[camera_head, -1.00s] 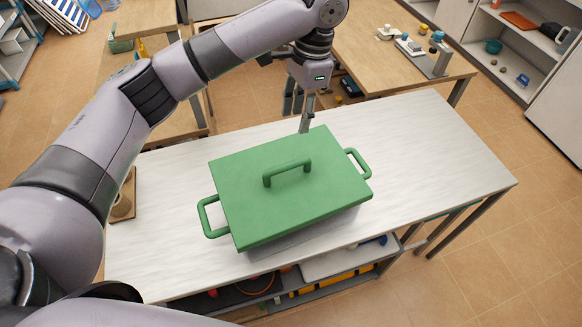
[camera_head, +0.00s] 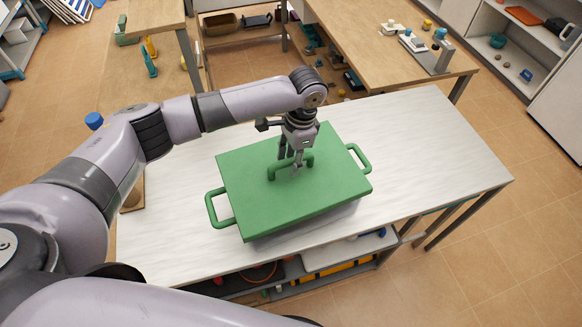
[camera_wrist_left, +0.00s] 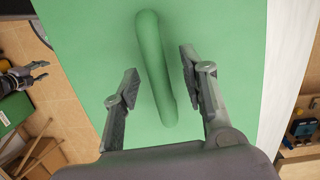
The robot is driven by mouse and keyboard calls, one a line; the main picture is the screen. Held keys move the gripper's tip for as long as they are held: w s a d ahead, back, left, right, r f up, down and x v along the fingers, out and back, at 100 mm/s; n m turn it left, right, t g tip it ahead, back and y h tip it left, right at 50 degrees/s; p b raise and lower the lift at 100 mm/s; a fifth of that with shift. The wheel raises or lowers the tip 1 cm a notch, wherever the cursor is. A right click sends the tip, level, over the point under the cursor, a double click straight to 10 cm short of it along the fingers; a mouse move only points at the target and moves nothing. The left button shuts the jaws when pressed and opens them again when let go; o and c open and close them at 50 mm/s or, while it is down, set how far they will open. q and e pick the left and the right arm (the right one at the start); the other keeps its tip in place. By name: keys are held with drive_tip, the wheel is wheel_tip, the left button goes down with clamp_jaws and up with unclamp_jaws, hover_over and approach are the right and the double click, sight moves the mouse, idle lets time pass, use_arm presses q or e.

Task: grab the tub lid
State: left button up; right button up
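A green tub lid (camera_head: 250,190) with side handles lies flat on a tub on the white table; the lid hides most of the tub. A raised handle (camera_head: 307,160) stands at its middle. My left gripper (camera_head: 292,167) is over this handle and points down. In the left wrist view, the open fingers of my left gripper (camera_wrist_left: 157,85) are on either side of the green handle (camera_wrist_left: 155,65), with gaps between fingers and handle. The lid surface (camera_wrist_left: 90,40) fills much of that view. My right gripper is not clearly seen in the head view.
The white table (camera_head: 440,150) is clear to the right of the tub. Its lower shelf (camera_head: 290,285) holds several items. Wooden tables (camera_head: 370,35) with tools stand behind. A blue-capped object (camera_head: 94,121) is beyond my left arm.

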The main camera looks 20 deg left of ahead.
use_arm(q)
drive_tip(key=shift+f, duration=0.45)
drive_tip(key=shift+f+p, duration=0.2)
drive_tip(key=shift+p, duration=0.15)
idle(0.4)
drive_tip(key=shift+c, duration=0.5)
clamp_jaws()
